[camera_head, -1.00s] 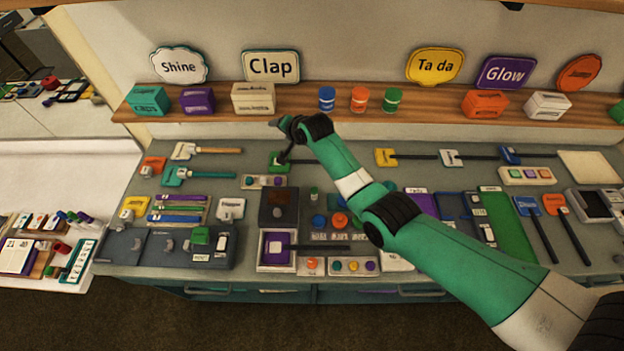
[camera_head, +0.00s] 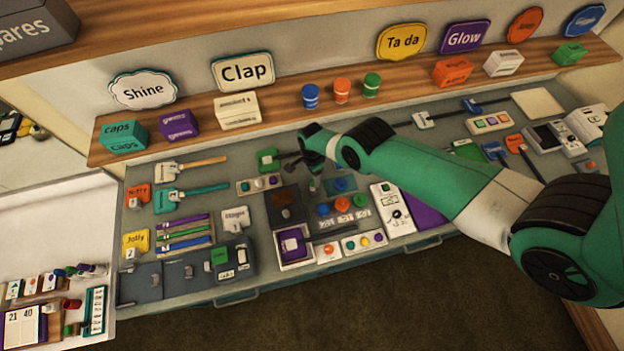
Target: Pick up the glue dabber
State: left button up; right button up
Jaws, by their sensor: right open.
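I cannot tell for certain which thing is the glue dabber. A small upright piece with a green top (camera_head: 313,185) stands just below my right gripper and may be it. A green block with a dark handle (camera_head: 268,160) lies to the left of the gripper, and the gripper hides part of that handle. My right gripper (camera_head: 306,163) is open and points down over the back middle of the counter. It looks empty, and whether it touches anything is unclear. My left gripper is out of view.
The counter (camera_head: 185,284) is crowded with handled blocks, a teal one (camera_head: 165,200) among them, and trays. Purple, blue and green strips (camera_head: 185,232) lie at left. The wooden shelf (camera_head: 285,110) behind carries boxes and three coloured cups. My right arm covers part of the counter's right half.

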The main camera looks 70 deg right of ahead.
aim_at(313, 187)
notch_tip(313, 187, down, 7)
jog(key=b, duration=0.5)
jog(key=shift+s+r, duration=0.15)
jog(key=shift+r, duration=0.15)
grip_shut()
